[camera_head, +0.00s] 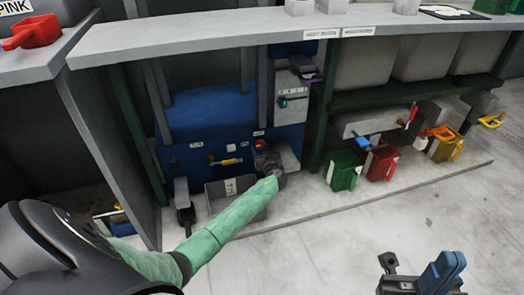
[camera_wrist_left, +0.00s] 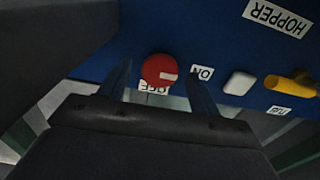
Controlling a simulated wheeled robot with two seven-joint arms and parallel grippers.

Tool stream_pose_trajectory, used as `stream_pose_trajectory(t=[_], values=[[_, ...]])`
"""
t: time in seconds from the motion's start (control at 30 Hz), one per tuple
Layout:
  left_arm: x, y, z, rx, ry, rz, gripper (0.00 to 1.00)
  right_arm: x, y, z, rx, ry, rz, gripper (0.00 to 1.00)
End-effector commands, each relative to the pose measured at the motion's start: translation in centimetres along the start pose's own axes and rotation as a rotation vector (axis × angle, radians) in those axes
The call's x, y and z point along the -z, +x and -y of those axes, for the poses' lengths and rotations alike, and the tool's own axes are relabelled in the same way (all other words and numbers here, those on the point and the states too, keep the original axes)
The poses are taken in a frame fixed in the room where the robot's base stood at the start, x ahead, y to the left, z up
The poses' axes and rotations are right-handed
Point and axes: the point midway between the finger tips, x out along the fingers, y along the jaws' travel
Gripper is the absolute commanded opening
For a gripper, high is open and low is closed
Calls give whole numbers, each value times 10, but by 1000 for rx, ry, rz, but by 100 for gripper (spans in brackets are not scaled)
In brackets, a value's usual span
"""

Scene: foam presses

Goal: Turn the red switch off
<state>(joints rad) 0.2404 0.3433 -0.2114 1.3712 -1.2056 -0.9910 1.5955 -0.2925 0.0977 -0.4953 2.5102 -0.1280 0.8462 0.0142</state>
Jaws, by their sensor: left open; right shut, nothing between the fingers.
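The red switch (camera_wrist_left: 158,68) is a round knob with a white mark on a blue panel. In the left wrist view its white mark points toward the ON label (camera_wrist_left: 203,73); the OFF label (camera_wrist_left: 154,88) is just below the knob. In the head view the red switch (camera_head: 260,145) shows small above my left gripper (camera_head: 270,168). My left gripper (camera_wrist_left: 156,76) is open, one finger on either side of the knob in the left wrist view; contact cannot be told. My right gripper (camera_head: 425,275) is shut and empty at the lower right, away from the panel.
A yellow handle (camera_wrist_left: 290,87) and a white button (camera_wrist_left: 239,82) are beside the switch on the panel. A grey shelf top (camera_head: 220,33) overhangs the machine. Green (camera_head: 343,171) and red (camera_head: 381,163) bins stand to the right. The floor at right is clear.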

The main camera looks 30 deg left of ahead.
Motion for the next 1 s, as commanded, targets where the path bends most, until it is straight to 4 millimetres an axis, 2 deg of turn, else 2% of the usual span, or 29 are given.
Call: stream_pose_trajectory(t=[0.13,0.4,0.6,1.0], values=[[0,7,0,1,1,0,63,0,-4,0,-1,-1,9,0],[0,8,0,1,0,0,61,0,-4,0,-2,-1,11,0],[0,8,0,0,0,0,22,0,-4,0,-1,-1,10,0],[-1,7,0,1,63,1,21,0,-5,0,-1,-2,9,0]])
